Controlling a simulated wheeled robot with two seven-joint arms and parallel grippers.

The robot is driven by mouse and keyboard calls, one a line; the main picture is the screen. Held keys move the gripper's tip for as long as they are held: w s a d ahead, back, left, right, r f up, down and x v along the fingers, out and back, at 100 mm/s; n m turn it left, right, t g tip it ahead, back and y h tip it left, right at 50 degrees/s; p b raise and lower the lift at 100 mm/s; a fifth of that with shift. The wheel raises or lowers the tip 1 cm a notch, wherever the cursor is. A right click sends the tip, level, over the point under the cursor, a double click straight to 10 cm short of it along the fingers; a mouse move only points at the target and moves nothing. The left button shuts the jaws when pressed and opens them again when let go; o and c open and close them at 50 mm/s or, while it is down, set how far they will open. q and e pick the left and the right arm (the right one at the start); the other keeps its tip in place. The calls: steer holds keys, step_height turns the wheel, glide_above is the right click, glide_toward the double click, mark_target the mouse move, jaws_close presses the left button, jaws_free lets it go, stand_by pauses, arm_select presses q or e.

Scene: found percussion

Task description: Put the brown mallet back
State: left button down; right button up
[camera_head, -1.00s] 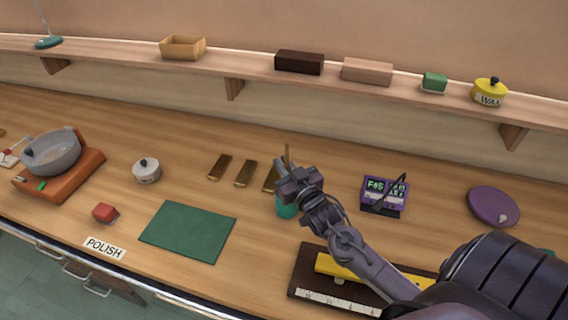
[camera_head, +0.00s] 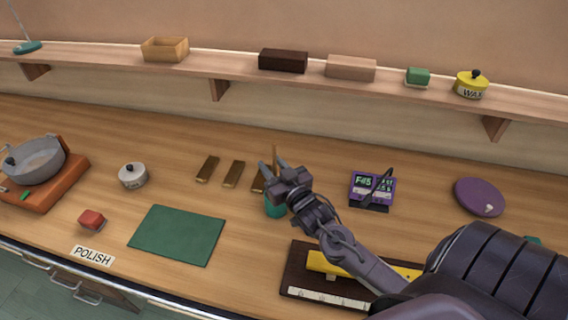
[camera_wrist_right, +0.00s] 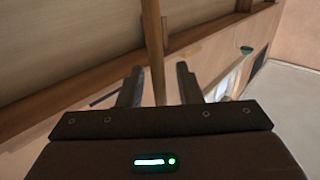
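A thin brown stick (camera_head: 275,153), which looks like the mallet's handle, stands nearly upright by the teal cup (camera_head: 274,210). Its lower part and any mallet head are hidden behind my right gripper (camera_head: 272,164), so I cannot tell how it sits in the cup. In the right wrist view the stick (camera_wrist_right: 154,45) runs between the two fingers of the right gripper (camera_wrist_right: 158,84), with a gap on each side. The fingers are apart and the right gripper is open around the stick. My left gripper is not in view.
Several brass bars (camera_head: 233,173) lie just left of the cup. A purple meter (camera_head: 371,190) stands to the right, and a dark board with a yellow bar (camera_head: 318,263) lies in front. A green mat (camera_head: 177,235) is at the front left. A shelf (camera_head: 215,69) runs along the back.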

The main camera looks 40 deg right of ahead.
steer(key=s+b, duration=0.2)
steer(key=s, duration=0.9)
steer(key=shift+s+a+b, duration=0.25)
steer(key=shift+a+b, duration=0.1)
steer(key=shift+a, duration=0.1)
